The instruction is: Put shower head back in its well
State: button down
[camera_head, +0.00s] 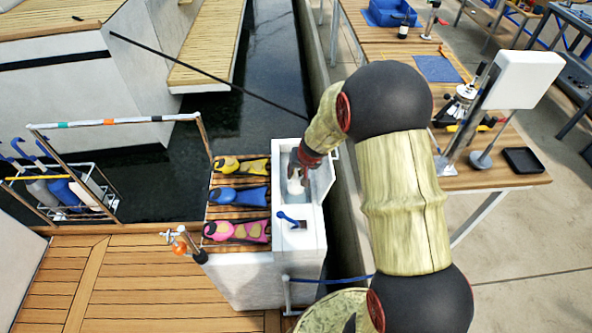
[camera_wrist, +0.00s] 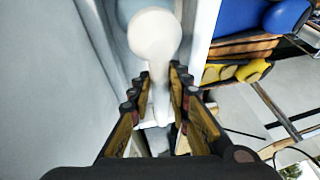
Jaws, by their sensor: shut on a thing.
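The white shower head (camera_wrist: 154,38) has a round end and a narrow handle. In the wrist view my gripper (camera_wrist: 160,85) is shut on that handle, and the round end shows beyond the fingertips. In the head view my gripper (camera_head: 298,164) points down into an open grey recess in the white moulded unit (camera_head: 308,245), with the shower head (camera_head: 295,187) below it. I cannot tell whether the shower head touches the recess floor. A smaller square opening with a blue lever (camera_head: 290,219) is nearer on the same unit. I cannot tell which opening is the well.
Yellow, blue and pink fins (camera_head: 236,231) lie on wooden slats left of the unit. Dark water lies behind. My arm fills the right of the unit, near a wooden table (camera_head: 490,176).

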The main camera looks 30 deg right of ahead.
jog(key=c, duration=1.6)
grip_release()
jog(key=shift+r, duration=0.1)
jog(key=v, duration=1.2)
